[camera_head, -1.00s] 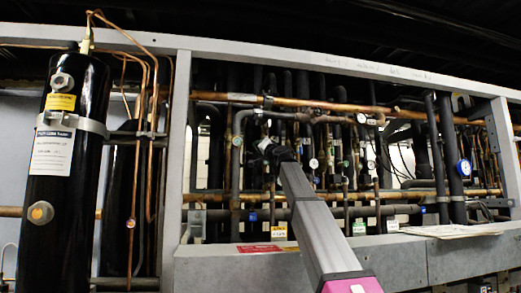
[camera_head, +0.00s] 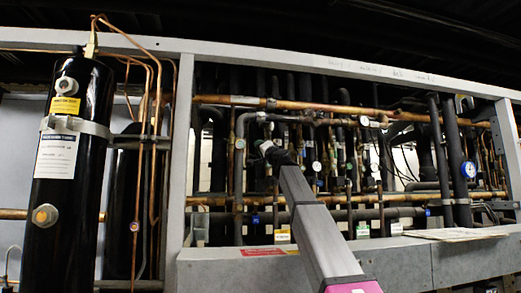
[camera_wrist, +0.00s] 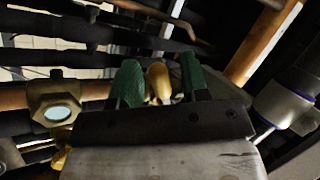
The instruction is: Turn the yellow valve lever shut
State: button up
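The yellow valve lever (camera_wrist: 158,83) shows in the wrist view as a rounded yellow end between the two green fingertips of my gripper (camera_wrist: 161,82). The left fingertip is very close to it; whether they touch I cannot tell. A narrow gap shows between the lever and the right fingertip, so the fingers look open around it. The rest of the lever and its valve body are hidden behind the gripper. In the head view my gripper (camera_head: 268,150) reaches in among the pipes, and the lever cannot be made out there.
A brass fitting with a round sight glass (camera_wrist: 56,112) sits left of the gripper in the wrist view. A copper pipe (camera_wrist: 262,45) and a white-grey cylinder (camera_wrist: 284,101) are at right. A black tank (camera_head: 75,150) stands at left.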

jog(key=v, duration=1)
jog(key=shift+s+d+f, duration=0.15)
jog(key=shift+s+f, duration=0.1)
jog(key=shift+s, duration=0.05)
jog(key=shift+c, duration=0.2)
